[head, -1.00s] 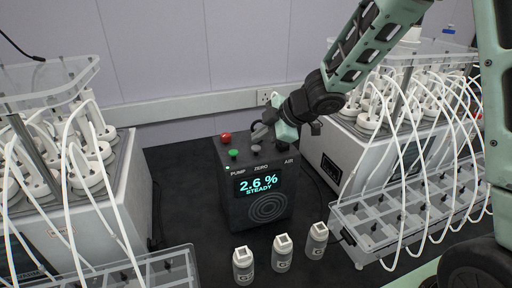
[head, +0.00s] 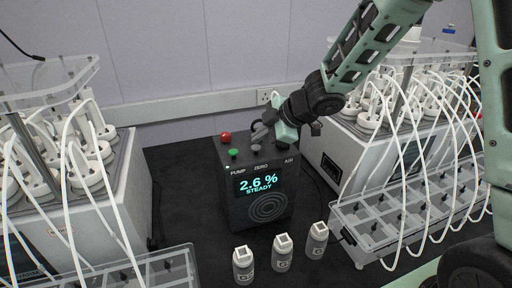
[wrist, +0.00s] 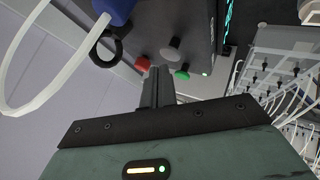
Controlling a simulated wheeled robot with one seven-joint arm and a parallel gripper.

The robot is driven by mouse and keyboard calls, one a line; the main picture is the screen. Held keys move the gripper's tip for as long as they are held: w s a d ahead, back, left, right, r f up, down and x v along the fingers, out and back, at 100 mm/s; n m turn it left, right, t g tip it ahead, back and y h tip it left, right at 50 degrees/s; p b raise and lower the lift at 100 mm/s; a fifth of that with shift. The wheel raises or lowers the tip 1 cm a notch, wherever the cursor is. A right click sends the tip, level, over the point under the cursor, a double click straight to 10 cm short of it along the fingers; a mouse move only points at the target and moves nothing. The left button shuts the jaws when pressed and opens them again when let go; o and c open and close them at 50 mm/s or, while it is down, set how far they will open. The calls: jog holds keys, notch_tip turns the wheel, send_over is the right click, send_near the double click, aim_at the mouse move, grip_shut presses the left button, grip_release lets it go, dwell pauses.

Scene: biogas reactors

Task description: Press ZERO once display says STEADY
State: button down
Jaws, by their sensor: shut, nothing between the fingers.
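The dark analyser box (head: 228,205) stands on the black bench, its lit display (head: 258,183) reading 2.6 % STEADY. On its top are a red button (head: 225,136), a green button (head: 233,153) above PUMP and a grey button (head: 256,149) above ZERO. My gripper (head: 262,133) is shut and empty over the back of the box top, just behind the grey button in the head view. In the wrist view my fingertips (wrist: 159,70) appear near the red (wrist: 141,64), grey (wrist: 170,54) and green (wrist: 182,74) buttons; I see no clear contact. The area above AIR is partly hidden by my gripper.
Several small white-capped bottles (head: 282,253) stand in front of the box. Reactor units with white tubes flank it at left (head: 85,220) and right (head: 345,150). A clear rack (head: 375,235) is at right. A blue part (wrist: 115,8) and black ring (wrist: 104,50) are close in the wrist view.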

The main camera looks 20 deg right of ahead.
jog(key=shift+f+b, duration=0.75)
jog(key=shift+f, duration=0.35)
dwell(0.9)
jog(key=shift+r, duration=0.1)
dwell(0.3)
jog(key=shift+r+p, duration=1.25)
jog(key=shift+p, duration=0.2)
notch_tip(320, 180, up, 5)
jog(key=p, duration=0.5)
